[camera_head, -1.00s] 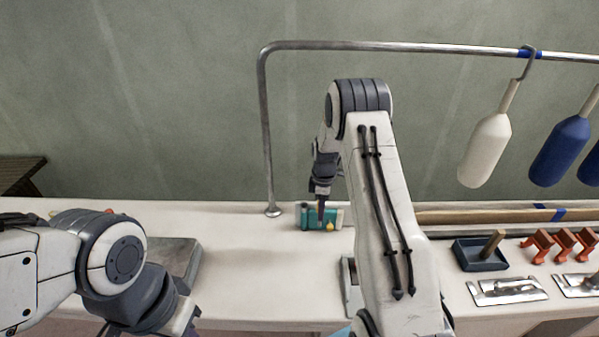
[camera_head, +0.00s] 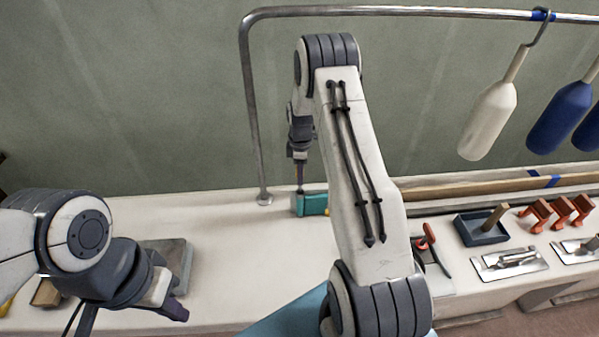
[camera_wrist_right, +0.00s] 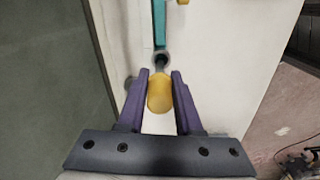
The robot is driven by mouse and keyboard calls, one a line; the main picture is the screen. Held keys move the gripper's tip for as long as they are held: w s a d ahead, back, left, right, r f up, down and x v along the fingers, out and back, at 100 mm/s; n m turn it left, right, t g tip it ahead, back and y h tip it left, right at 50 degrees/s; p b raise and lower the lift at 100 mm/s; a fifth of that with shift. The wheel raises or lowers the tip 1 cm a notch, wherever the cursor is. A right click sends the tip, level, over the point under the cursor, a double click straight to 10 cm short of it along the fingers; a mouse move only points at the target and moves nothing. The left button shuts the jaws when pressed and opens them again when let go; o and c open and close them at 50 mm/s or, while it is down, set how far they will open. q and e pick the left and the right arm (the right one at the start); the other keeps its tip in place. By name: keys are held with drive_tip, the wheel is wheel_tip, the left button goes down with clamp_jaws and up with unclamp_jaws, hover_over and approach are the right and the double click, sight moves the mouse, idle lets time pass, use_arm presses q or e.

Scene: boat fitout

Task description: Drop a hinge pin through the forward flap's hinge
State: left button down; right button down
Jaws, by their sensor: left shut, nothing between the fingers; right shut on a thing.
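My right gripper (camera_wrist_right: 158,95), with purple fingers, is shut on a yellow cylindrical thing (camera_wrist_right: 160,95) with a dark end. I cannot tell for sure whether it is the hinge pin. In the head view the right gripper (camera_head: 300,172) points down just above the teal box (camera_head: 312,203) on the bench; the box also shows in the right wrist view (camera_wrist_right: 160,22). My left gripper (camera_head: 174,309) is shut and empty at the lower left, in front of a grey plate (camera_head: 178,256). I cannot pick out the forward flap's hinge with certainty.
A metal rail (camera_head: 250,110) rises from the bench (camera_head: 235,240); white and blue bottle-shaped floats (camera_head: 490,120) hang at right. A dark tray (camera_head: 480,230), orange brackets (camera_head: 555,213), silver plates (camera_head: 510,262) and an orange-handled tool (camera_head: 428,236) stand at right. The bench's middle left is clear.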

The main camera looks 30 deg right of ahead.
sight(300, 192)
drive_tip(key=shift+a+f+b, duration=0.1)
drive_tip(key=shift+f+b, duration=1.8)
drive_tip(key=shift+f, duration=1)
drive_tip(key=shift+s+a+f+b, duration=0.1)
drive_tip(key=shift+s+f+b, duration=0.1)
drive_tip(key=shift+f+b, duration=0.2)
drive_tip(key=shift+s+a+f+b, duration=0.15)
drive_tip(key=shift+f+b, duration=0.15)
drive_tip(key=shift+f, duration=0.2)
drive_tip(key=c, duration=0.5)
unclamp_jaws()
drive_tip(key=shift+d+f, duration=0.1)
drive_tip(key=shift+f, duration=0.1)
drive_tip(key=shift+r, duration=0.1)
drive_tip(key=shift+t, duration=0.3)
drive_tip(key=r, duration=0.4)
drive_tip(key=r+b, duration=0.1)
drive_tip(key=r, duration=0.2)
drive_tip(key=w+r+b, duration=0.1)
drive_tip(key=r, duration=0.3)
drive_tip(key=shift+d+r, duration=0.3)
drive_tip(key=shift+d, duration=0.05)
drive_tip(key=shift+r, duration=0.7)
